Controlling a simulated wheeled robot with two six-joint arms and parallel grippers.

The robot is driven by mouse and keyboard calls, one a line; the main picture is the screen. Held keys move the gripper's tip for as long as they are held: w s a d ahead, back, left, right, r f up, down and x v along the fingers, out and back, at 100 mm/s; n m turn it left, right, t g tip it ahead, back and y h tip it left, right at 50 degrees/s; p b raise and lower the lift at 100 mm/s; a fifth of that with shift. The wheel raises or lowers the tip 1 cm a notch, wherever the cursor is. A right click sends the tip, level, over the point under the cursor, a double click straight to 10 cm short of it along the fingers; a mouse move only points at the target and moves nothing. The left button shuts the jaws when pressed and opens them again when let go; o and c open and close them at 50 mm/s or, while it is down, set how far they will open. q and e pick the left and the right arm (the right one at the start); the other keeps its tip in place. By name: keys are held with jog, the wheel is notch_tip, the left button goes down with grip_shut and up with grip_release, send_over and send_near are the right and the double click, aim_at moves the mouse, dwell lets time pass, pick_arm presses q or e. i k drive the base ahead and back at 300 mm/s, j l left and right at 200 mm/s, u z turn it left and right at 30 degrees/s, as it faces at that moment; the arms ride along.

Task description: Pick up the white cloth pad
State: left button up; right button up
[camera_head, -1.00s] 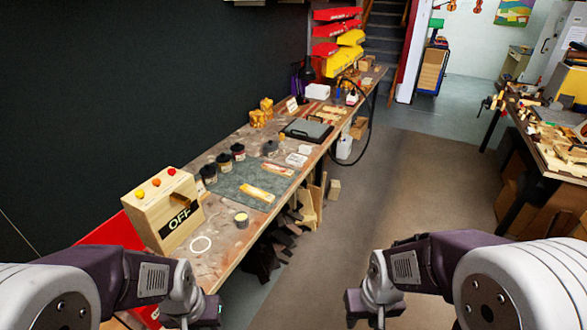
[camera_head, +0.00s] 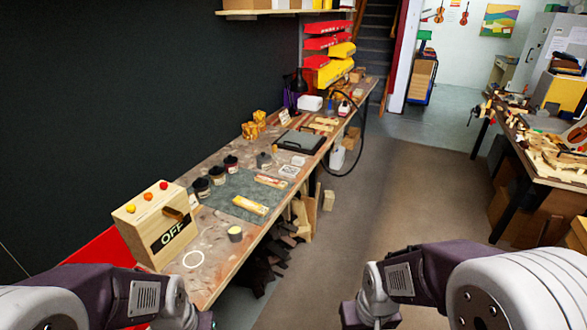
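Two small flat white squares lie near the bench's front edge, past the green mat. One is a plain white piece (camera_head: 298,160). The other, a white piece with a greyish middle (camera_head: 289,171), lies just nearer. At this size I cannot tell for sure which is the cloth pad. My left gripper (camera_head: 203,321) is at the bottom edge, beside the near end of the bench and well short of the white pieces. My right gripper (camera_head: 354,314) is low over the floor, right of the bench. Both are partly cut off, and their fingers are unclear.
The long bench (camera_head: 215,262) holds a wooden OFF box (camera_head: 150,228), a green mat (camera_head: 230,203), several dark jars (camera_head: 217,175), a small round tin (camera_head: 235,233) and a dark flat case (camera_head: 300,141). A second bench (camera_head: 548,170) stands at right. The floor (camera_head: 400,200) between is clear.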

aim_at(298, 160)
jog(key=i+l+u, duration=0.85)
jog(key=l, duration=0.25)
jog(key=i+l+u, duration=0.45)
jog(key=l, duration=0.3)
jog(key=i+l+u, duration=0.15)
jog(key=l+u, duration=0.3)
jog(key=l, duration=0.3)
jog(key=l+u, duration=0.45)
jog(key=l, duration=0.4)
jog(key=l+u, duration=0.4)
jog(key=l, duration=0.5)
jog(key=k+l+u, duration=0.25)
jog(key=l+u, duration=0.2)
jog(key=l, duration=0.35)
